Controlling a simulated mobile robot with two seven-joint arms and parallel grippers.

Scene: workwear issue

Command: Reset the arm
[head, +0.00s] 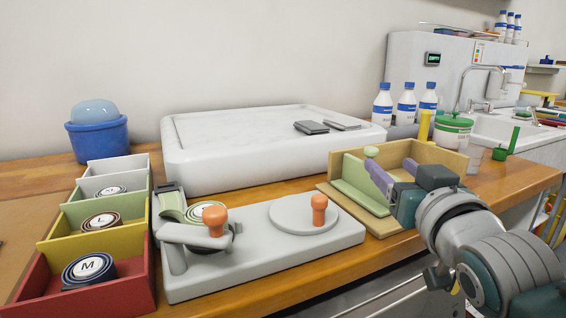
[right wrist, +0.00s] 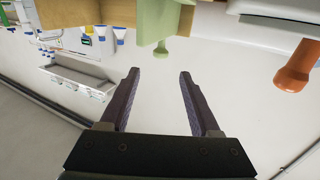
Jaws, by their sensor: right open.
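My right gripper (head: 390,168) is in the head view at the right, with its arm coming in from the lower right. Its two purple fingers are spread and empty, in front of the wooden box holding a pale green block (head: 362,190). In the right wrist view the open fingers (right wrist: 160,74) have only pale background between them. A pale green knob (right wrist: 161,50) shows just beyond the fingertips, apart from them. My left gripper is not in view.
A grey fixture (head: 340,240) with orange knobs stands left of the gripper. Colored bins (head: 140,295) with rolled belts are at the far left. A white slab (head: 240,175) lies behind. Bottles (head: 382,105) and a green-lidded tub (head: 452,132) stand near the sink.

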